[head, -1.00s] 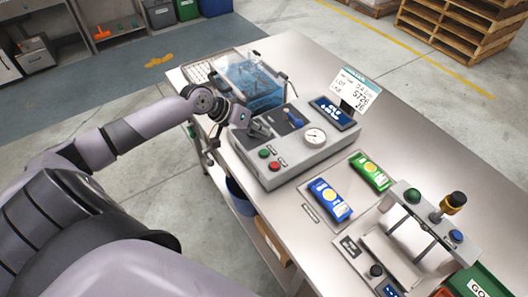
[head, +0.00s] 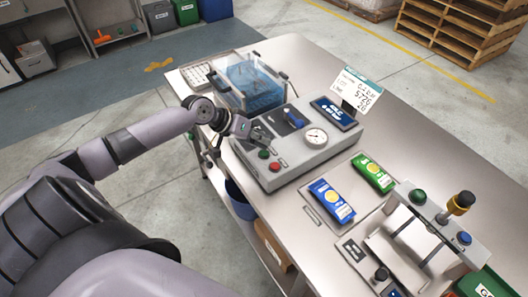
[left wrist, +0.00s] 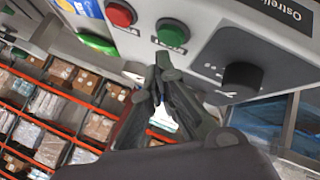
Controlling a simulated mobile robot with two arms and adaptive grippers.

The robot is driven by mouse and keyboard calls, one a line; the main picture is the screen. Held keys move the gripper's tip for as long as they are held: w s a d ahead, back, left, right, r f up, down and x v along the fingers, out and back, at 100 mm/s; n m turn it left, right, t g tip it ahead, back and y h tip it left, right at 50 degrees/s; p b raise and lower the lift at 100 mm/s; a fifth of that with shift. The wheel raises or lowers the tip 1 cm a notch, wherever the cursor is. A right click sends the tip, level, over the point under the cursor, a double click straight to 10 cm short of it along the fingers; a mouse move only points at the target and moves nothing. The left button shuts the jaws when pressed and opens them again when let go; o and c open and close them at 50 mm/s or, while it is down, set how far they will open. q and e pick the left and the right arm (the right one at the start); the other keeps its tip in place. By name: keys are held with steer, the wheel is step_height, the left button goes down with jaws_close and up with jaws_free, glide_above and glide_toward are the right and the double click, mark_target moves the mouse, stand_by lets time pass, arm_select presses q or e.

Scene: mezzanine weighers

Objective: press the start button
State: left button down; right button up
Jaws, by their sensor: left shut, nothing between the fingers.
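The grey weigher console (head: 290,170) stands on the steel bench. Near its front left corner are a green button (head: 264,154) and a red button (head: 275,166). In the left wrist view the green button (left wrist: 170,31) and red button (left wrist: 120,15) have small labels I cannot read for sure. A black knob (left wrist: 242,76) is to their right. My left gripper (head: 266,138) is shut and empty, just behind the green button. In the left wrist view its fingertips (left wrist: 163,62) appear close to the green button, with a small gap in the picture. My right gripper is not in view.
A blue clear-sided box (head: 252,85) stands behind the console. A blue pouch (head: 331,201) and a green pouch (head: 374,172) lie to its right. A label roll machine (head: 418,240) stands at the front right. A sign card (head: 358,88) stands at the back edge.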

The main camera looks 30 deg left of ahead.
mark_target(263, 151)
arm_select(q)
steer(key=shift+f, duration=0.15)
stand_by(0.7)
steer(key=shift+f, duration=0.3)
steer(key=shift+f, duration=0.45)
stand_by(0.6)
stand_by(0.3)
steer(key=shift+r+p, duration=0.7)
steer(key=shift+r, duration=0.15)
step_height(263, 151, up, 5)
steer(key=p, duration=0.5)
steer(key=shift+r, duration=0.1)
steer(key=shift+d, duration=0.1)
stand_by(0.4)
